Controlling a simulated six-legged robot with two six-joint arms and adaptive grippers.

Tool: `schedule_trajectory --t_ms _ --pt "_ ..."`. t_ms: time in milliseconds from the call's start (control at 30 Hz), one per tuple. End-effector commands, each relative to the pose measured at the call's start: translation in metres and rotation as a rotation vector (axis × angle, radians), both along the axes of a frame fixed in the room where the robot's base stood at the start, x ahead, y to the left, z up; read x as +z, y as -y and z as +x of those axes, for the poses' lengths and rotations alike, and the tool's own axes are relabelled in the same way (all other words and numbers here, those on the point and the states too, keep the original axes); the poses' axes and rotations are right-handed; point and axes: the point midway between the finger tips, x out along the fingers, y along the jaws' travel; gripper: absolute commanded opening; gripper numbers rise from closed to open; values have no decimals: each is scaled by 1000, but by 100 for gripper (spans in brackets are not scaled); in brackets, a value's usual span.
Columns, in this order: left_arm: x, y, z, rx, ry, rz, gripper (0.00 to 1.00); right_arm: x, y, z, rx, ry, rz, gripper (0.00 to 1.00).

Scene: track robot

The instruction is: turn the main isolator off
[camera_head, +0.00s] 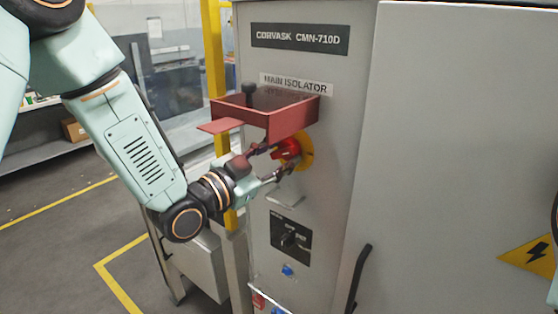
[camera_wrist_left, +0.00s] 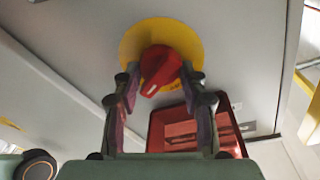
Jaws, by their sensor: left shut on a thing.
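The main isolator is a red rotary handle (camera_head: 287,150) on a yellow round plate (camera_head: 306,150), on the grey cabinet front below the "MAIN ISOLATOR" label (camera_head: 296,84). My left gripper (camera_head: 272,160) reaches it from the left, its fingers on either side of the handle. In the left wrist view the red handle (camera_wrist_left: 160,68) sits between the two fingertips (camera_wrist_left: 158,82), in front of the yellow plate (camera_wrist_left: 134,38). The left gripper is shut on the handle. The handle's pointer looks tilted in the wrist view. My right gripper is not in view.
A red open box-like guard (camera_head: 292,122) juts out just above the handle, close over my left gripper. Below are a black selector switch (camera_head: 289,239) and a blue button (camera_head: 288,270). A black door handle (camera_head: 358,278) stands lower right. A yellow post (camera_head: 214,75) is behind my arm.

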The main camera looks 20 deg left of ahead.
Motion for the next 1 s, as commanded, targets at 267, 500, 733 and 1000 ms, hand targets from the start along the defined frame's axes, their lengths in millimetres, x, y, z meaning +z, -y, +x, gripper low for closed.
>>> schedule_trajectory --t_ms 267,500,733,1000 --pt "-5 1 -1 -1 -96 -245 11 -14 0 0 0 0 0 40" --pt "-6 2 -1 0 -174 -457 11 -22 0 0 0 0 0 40" --pt "-6 3 -2 0 -248 -656 11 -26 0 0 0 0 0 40" --pt "-7 3 -2 1 -320 -847 11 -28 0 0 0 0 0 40"
